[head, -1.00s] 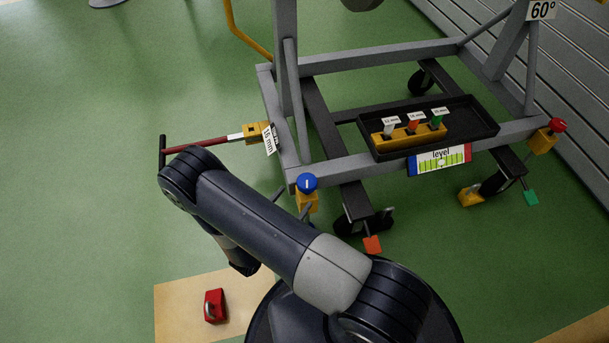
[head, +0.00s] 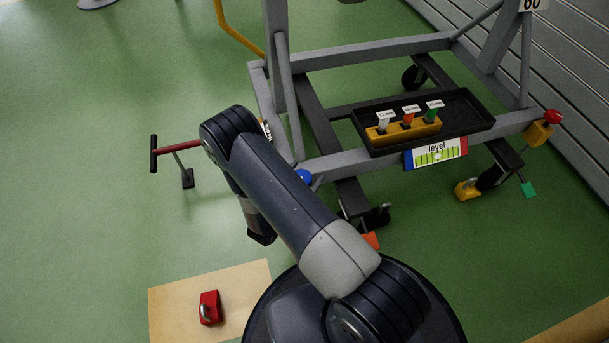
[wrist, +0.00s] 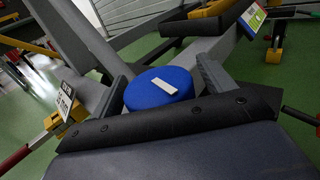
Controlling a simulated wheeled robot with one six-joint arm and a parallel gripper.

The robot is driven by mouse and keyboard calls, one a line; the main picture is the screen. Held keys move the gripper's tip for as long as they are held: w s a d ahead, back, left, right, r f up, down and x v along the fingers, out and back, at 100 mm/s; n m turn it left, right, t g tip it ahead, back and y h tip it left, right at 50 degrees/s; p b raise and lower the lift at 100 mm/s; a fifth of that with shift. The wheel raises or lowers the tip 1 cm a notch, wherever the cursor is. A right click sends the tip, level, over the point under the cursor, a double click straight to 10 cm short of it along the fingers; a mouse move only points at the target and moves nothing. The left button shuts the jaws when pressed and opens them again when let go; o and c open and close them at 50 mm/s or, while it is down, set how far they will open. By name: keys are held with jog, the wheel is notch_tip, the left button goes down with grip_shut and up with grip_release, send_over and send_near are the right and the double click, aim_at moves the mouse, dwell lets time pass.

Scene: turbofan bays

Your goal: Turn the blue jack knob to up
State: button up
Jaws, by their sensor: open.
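The blue jack knob (head: 303,176) is at the near left corner of the grey frame, partly hidden by my arm in the head view. In the wrist view the round blue knob (wrist: 150,91) shows its top face with a white bar mark lying at a slant. My gripper (wrist: 164,72) is open, with one finger on the left and one on the right of the knob. I cannot tell whether the fingers touch it. The gripper is hidden behind my arm in the head view.
A black tray (head: 483,124) with a yellow socket holder (head: 388,133) sits on the frame above a level gauge (head: 436,153). A red knob (head: 552,116) is at the right corner. A red T-handled bar (head: 180,147) sticks out left.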

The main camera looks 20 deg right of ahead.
jog(key=shift+c, duration=0.3)
jog(key=c, duration=0.9)
jog(key=shift+w+a+n+t+y, duration=0.15)
jog(key=shift+n+t+y, duration=1.45)
jog(key=shift+y, duration=0.3)
jog(key=o, duration=1)
jog(key=shift+c, duration=0.2)
jog(key=shift+a, duration=0.1)
jog(key=p+v, duration=0.2)
jog(key=v, duration=0.8)
jog(key=shift+s+a, duration=0.15)
jog(key=shift+s, duration=0.2)
